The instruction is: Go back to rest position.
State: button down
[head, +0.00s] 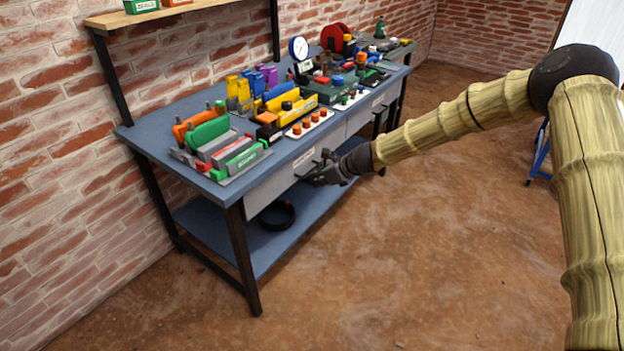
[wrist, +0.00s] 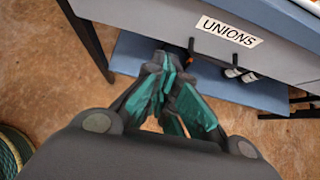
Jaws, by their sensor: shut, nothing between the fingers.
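My gripper (head: 322,172) is at the end of my outstretched arm, in front of the workbench's drawer front in the head view. In the wrist view my gripper (wrist: 168,75) has its dark fingers with teal pads drawn together, with nothing seen between them. The drawer (wrist: 270,52) has a label reading UNIONS (wrist: 229,31) and a dark bar handle (wrist: 210,58). The fingertips appear close to the left end of that handle; I cannot tell whether they touch it. The drawer front looks flush with the bench.
The blue workbench (head: 150,137) stands against the brick wall, its top crowded with coloured tools and parts. A black round item (head: 277,215) lies on its lower shelf (head: 245,243). A wooden shelf (head: 106,21) is above. The brown floor (head: 420,260) right of the bench is clear.

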jog(key=shift+s+d, duration=0.1)
jog(key=shift+s, duration=0.05)
jog(key=s+d+f+n+g+h+p, duration=0.15)
jog(key=s+d+f+n+h, duration=0.35)
jog(key=s+f, duration=0.75)
jog(key=s+d+f+n+g, duration=0.3)
jog(key=s+f+n, duration=0.45)
jog(key=s, duration=0.85)
jog(key=s+d+n+h, duration=0.1)
jog(key=s+d+n, duration=0.3)
jog(key=s, duration=0.6)
jog(key=s+d+n+g+p, duration=0.1)
jog(key=s+d+n, duration=0.3)
jog(key=s, duration=0.6)
jog(key=s+d+n+h+p, duration=0.1)
jog(key=s+d+n, duration=0.3)
jog(key=s, duration=0.6)
jog(key=shift+s+f+h, duration=0.2)
jog(key=shift+s+h, duration=0.1)
jog(key=shift+s, duration=0.05)
